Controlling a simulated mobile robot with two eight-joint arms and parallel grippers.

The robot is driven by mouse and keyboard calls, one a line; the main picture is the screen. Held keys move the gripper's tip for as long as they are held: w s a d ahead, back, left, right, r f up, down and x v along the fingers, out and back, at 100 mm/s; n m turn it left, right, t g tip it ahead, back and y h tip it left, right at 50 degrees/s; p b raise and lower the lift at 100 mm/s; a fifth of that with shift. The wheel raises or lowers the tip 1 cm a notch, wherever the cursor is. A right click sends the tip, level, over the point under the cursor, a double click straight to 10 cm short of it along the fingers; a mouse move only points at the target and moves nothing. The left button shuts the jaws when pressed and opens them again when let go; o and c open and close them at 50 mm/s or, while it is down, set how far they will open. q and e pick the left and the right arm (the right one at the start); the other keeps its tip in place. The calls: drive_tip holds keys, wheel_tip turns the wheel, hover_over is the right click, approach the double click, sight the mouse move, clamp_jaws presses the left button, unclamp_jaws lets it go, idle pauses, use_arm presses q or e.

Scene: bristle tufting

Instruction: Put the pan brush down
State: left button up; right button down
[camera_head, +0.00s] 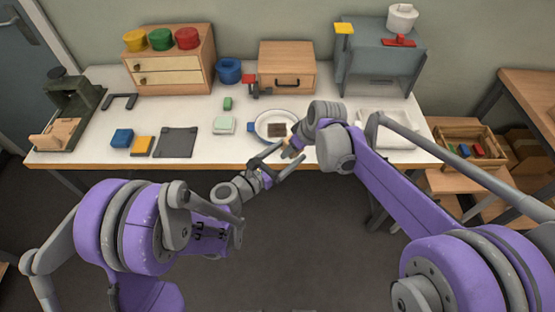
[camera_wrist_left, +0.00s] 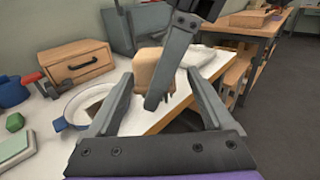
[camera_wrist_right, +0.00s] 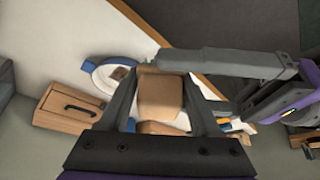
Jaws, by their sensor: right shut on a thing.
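The pan brush appears as a tan wooden block (camera_wrist_right: 160,97) between the fingers of my right gripper (camera_wrist_right: 166,88), which is shut on it. The block also shows in the left wrist view (camera_wrist_left: 148,70), held up near the table's front edge. In the head view it is mostly hidden by the arms. My left gripper (camera_wrist_left: 160,100) is open, its fingers wide apart on either side of the block and a right finger; I cannot tell whether they touch. In the head view my left gripper (camera_head: 284,162) is just off the table's front edge.
A white round pan (camera_head: 262,133) with a blue handle and a dark brown square inside lies close behind. The white tabletop (camera_head: 205,110) has bare room near the dark square mat (camera_head: 176,142). A white tray (camera_head: 372,140) lies to the right, a wooden drawer box (camera_head: 287,65) behind.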

use_arm(q)
drive_tip(key=shift+w+d, duration=0.25)
drive_tip(key=shift+c, duration=0.3)
drive_tip(key=shift+s, duration=0.1)
drive_tip(key=c, duration=1)
use_arm(e)
drive_tip(key=shift+w, duration=0.1)
use_arm(q)
drive_tip(key=shift+d, duration=0.1)
drive_tip(key=shift+c, duration=0.8)
use_arm(e)
drive_tip(key=c, duration=0.5)
unclamp_jaws()
drive_tip(key=o, duration=0.5)
drive_tip(key=shift+r, duration=0.15)
